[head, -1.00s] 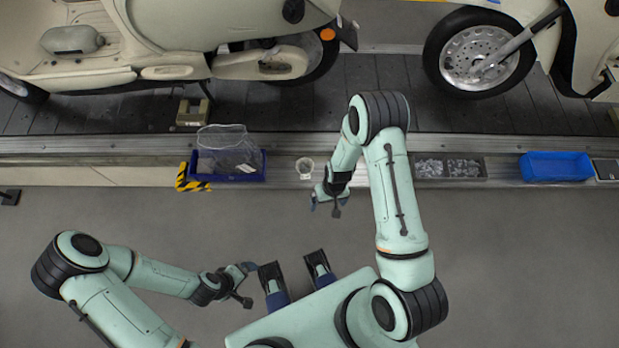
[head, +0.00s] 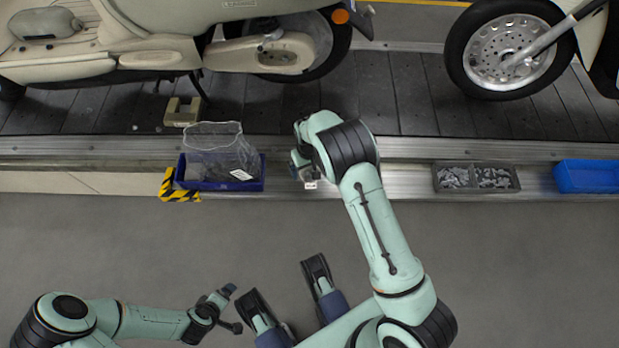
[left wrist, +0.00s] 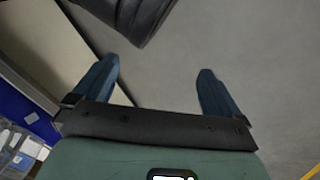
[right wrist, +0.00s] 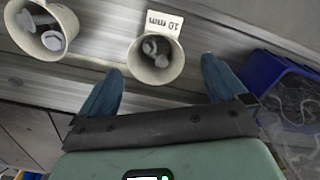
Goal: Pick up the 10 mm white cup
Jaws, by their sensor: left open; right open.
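The white cup tagged "10 mm" (right wrist: 156,62) stands on the metal ledge in the right wrist view, with a few small grey parts inside. My right gripper (right wrist: 160,88) is open. Its two blue fingers sit either side of the cup's near part, apart from it. In the head view my right gripper (head: 299,168) is over the ledge and mostly hides the cup; a small white tag (head: 311,185) shows just below it. My left gripper (head: 233,308) is open and empty over the floor, far from the cup; it also shows in the left wrist view (left wrist: 160,85).
A second white cup (right wrist: 50,30) with parts stands left of the tagged one in the right wrist view. A blue bin (head: 220,185) with a clear bag is close left of my right gripper.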

